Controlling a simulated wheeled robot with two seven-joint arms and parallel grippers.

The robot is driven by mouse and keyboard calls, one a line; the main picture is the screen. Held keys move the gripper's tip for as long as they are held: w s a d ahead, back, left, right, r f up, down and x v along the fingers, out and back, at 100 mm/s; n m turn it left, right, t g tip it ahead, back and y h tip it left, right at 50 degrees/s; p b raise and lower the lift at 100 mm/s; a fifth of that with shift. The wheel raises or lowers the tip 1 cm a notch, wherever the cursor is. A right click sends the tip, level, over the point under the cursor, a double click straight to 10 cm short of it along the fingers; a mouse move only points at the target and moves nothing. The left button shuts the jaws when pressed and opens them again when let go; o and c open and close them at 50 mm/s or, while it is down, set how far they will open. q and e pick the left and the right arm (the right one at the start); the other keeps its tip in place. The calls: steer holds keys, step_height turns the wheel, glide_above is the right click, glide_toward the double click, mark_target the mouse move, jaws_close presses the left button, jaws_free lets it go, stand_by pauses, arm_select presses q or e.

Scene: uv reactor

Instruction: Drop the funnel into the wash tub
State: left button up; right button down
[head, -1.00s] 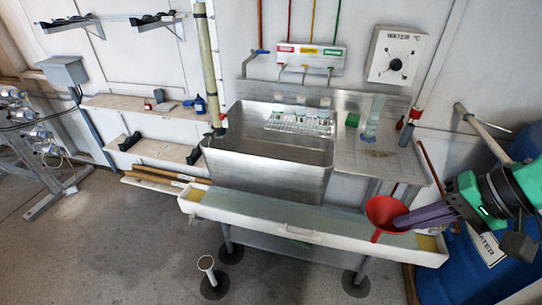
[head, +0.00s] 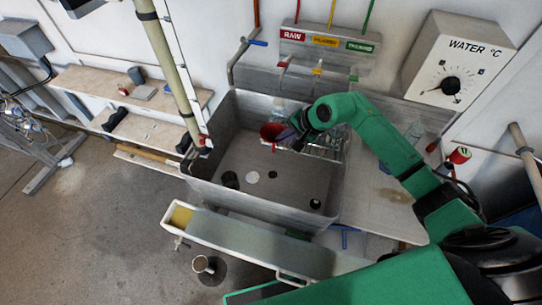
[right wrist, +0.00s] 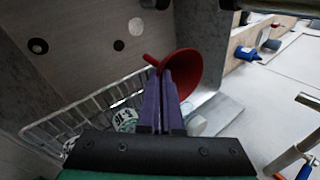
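The red funnel (head: 272,131) is in my right gripper (head: 287,136), above the back part of the metal wash tub (head: 270,208). In the right wrist view the purple fingers (right wrist: 163,92) are closed together on the funnel (right wrist: 185,70), with its wide mouth to the right and its spout pointing left. The tub's floor (right wrist: 85,50) shows beyond it. In the head view the green right arm reaches in from the right and hides part of the tub's back right. My left gripper is not in view.
A wire rack (right wrist: 95,112) with jars sits at the tub's back, close to the gripper. Dark round pieces and a pale disc (head: 253,177) lie on the tub floor. A long white trough (head: 240,240) runs in front. Taps (head: 318,68) hang above.

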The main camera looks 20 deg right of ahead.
step_height(320, 180, down, 6)
steer(key=b, duration=0.2)
steer(key=shift+s+f+b, duration=0.15)
steer(key=shift+s+b, duration=0.05)
steer(key=shift+b, duration=0.15)
steer(key=c, duration=1)
jaws_free()
steer(key=shift+d, duration=0.1)
steer(key=b+v, duration=0.4)
steer(key=v, duration=1)
steer(key=shift+r, duration=0.25)
